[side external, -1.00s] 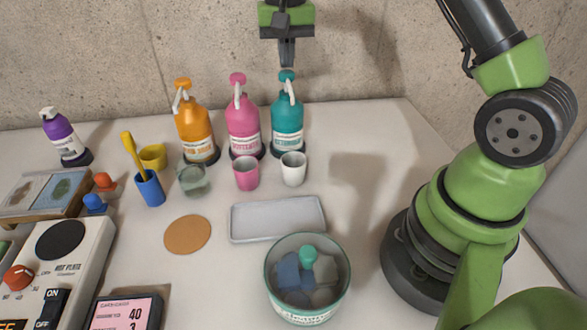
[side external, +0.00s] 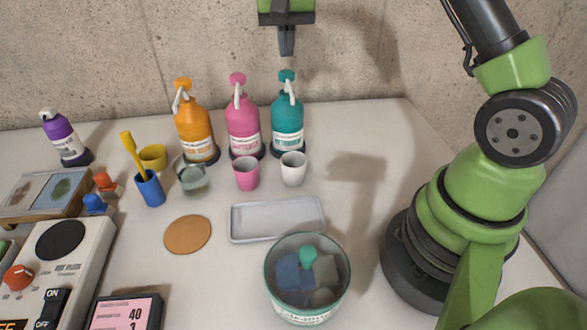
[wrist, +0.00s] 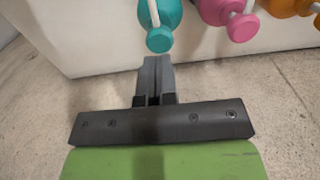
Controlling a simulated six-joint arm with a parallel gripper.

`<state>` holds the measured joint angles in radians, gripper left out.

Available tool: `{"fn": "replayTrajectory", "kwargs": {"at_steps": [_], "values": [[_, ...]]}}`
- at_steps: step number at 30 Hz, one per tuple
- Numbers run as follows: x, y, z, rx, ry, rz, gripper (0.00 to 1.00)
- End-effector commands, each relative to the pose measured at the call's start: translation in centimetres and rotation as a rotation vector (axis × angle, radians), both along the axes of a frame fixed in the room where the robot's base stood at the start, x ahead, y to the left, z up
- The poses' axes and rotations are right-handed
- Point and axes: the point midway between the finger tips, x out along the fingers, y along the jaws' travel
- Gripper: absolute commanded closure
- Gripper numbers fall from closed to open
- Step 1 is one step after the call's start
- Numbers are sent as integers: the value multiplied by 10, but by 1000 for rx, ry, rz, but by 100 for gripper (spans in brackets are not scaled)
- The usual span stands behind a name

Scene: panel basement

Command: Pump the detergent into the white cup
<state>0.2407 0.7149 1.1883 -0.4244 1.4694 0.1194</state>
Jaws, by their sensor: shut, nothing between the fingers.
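A teal pump bottle (side external: 288,126) stands upright at the back, with its teal pump head (side external: 287,75) and white spout facing forward. Its label is too small to read surely. The white cup (side external: 293,170) stands upright just in front of it, below the spout; I cannot tell what is inside. My gripper (side external: 286,53) is shut and empty, pointing down a little above the pump head, with a visible gap. In the wrist view, the shut fingers (wrist: 154,62) lie just beside the teal pump head (wrist: 159,39) in the picture.
A pink pump bottle (side external: 243,128) and an orange one (side external: 195,130) stand left of the teal one. A pink cup (side external: 245,174) is beside the white cup. A grey tray (side external: 236,222) and a round tub (side external: 346,278) lie in front. The wall is close behind.

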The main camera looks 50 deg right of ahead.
Motion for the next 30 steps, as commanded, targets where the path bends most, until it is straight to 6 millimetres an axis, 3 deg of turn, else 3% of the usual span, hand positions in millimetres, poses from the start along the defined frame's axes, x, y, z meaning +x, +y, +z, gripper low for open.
{"fn": "replayTrajectory", "kwargs": {"at_steps": [12, 26, 30], "values": [[0, 0, 44, -1, -2, 0, 100], [-1, 1, 53, -1, -4, 3, 100], [-12, 11, 70, 0, -45, 42, 100]]}}
